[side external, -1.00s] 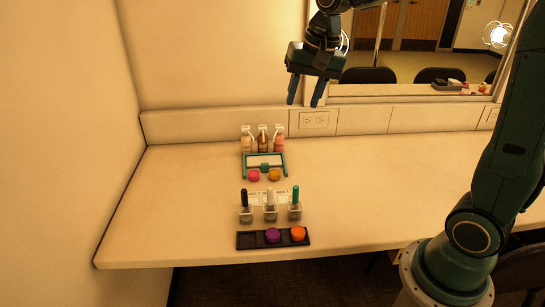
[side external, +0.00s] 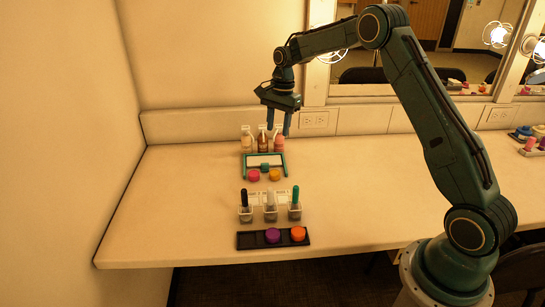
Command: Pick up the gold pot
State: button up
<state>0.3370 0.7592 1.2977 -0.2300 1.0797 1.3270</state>
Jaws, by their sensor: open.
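The gold pot (side external: 275,175) is a small round yellow-gold pot on the counter. It stands just in front of the teal-framed stand (side external: 285,160), to the right of a pink pot (side external: 254,176). My gripper (side external: 278,131) is open and points down, its two teal fingers apart with nothing seen between them. In the picture it is above and behind the gold pot, overlapping the row of bottles. I cannot tell the exact gap between the fingers and the bottles.
Several bottles (side external: 247,140) stand in a row behind the stand. In front are three clear holders (side external: 270,213) with upright sticks, and a black tray (side external: 254,240) with a purple pot (side external: 272,235) and an orange pot (side external: 298,233). The counter (side external: 175,200) is clear at left.

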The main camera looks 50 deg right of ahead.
notch_tip(320, 180, down, 4)
jog(key=w+d+m, duration=0.1)
jog(key=d, duration=0.1)
send_over(275, 172)
jog(key=shift+d+f, duration=0.2)
jog(key=shift+f, duration=1.9)
jog(key=shift+d+f, duration=0.15)
jog(key=shift+f, duration=1.95)
jog(key=shift+f, duration=0.1)
jog(key=shift+a+f, duration=0.2)
jog(key=shift+f, duration=1.05)
jog(key=shift+a+f, duration=0.15)
jog(key=shift+f, duration=1.1)
jog(key=c, duration=0.6)
